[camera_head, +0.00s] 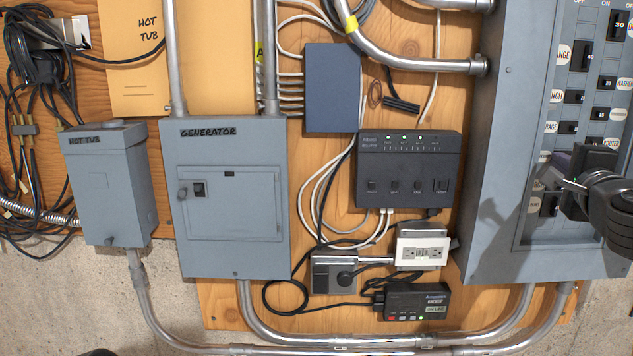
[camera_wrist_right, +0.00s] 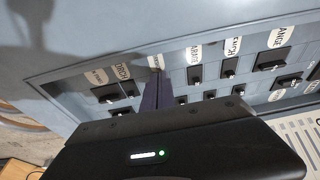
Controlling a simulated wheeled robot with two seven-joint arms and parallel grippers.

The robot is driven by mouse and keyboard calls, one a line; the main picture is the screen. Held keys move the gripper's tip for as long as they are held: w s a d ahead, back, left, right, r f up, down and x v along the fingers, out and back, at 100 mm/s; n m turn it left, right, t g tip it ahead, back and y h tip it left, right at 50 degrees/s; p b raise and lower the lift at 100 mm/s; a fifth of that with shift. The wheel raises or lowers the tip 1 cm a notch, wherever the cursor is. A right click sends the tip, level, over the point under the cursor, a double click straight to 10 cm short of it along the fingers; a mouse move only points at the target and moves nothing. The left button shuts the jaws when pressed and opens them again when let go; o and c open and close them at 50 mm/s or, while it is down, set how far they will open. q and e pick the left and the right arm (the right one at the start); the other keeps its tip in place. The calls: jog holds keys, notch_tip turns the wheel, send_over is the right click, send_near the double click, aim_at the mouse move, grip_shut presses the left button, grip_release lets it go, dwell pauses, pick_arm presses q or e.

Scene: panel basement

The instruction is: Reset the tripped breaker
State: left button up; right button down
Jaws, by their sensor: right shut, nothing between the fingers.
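The grey breaker panel (camera_head: 492,140) stands at the right of the head view, with labelled black breakers in columns.
Left of the panel, a wooden board carries a black unit (camera_head: 408,170) with green lights, a blue-grey box (camera_head: 332,88), an outlet (camera_head: 423,252) and loose cables. The GENERATOR box (camera_head: 228,245) and HOT TUB box (camera_head: 105,190) are farther left. Metal conduits (camera_head: 380,340) run along the bottom.

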jog(key=s+b, duration=0.1)
jog(key=s, duration=0.6)
dwell(0.3)
jog(key=shift+a, duration=0.1)
